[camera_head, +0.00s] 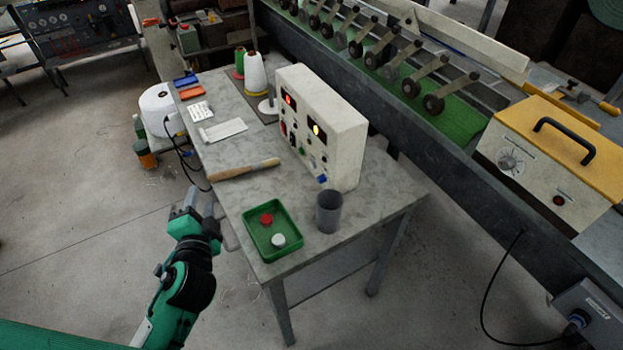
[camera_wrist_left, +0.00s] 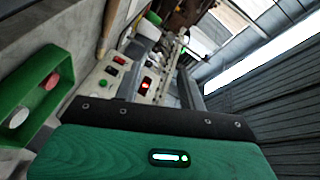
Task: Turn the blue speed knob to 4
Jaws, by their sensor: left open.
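The control box (camera_head: 335,135) is a cream upright case on the grey table, with two lit displays, red and yellow, on its front. The small blue knob (camera_head: 322,179) is low on the front, at its near right corner. Its pointer and scale are too small to read. My left gripper (camera_head: 197,200) is open and empty by the table's left edge, well to the left of the knob. In the left wrist view the box front (camera_wrist_left: 125,68) shows beyond the open fingers (camera_wrist_left: 158,90); I cannot make out the blue knob there. My right gripper is not in view.
A green tray (camera_head: 248,228) with a red and a white piece stands near the front edge. A grey cup (camera_head: 329,211) stands close in front of the knob's corner. A wooden-handled tool (camera_head: 245,169) lies left of the box. Thread cones (camera_head: 256,72) stand behind.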

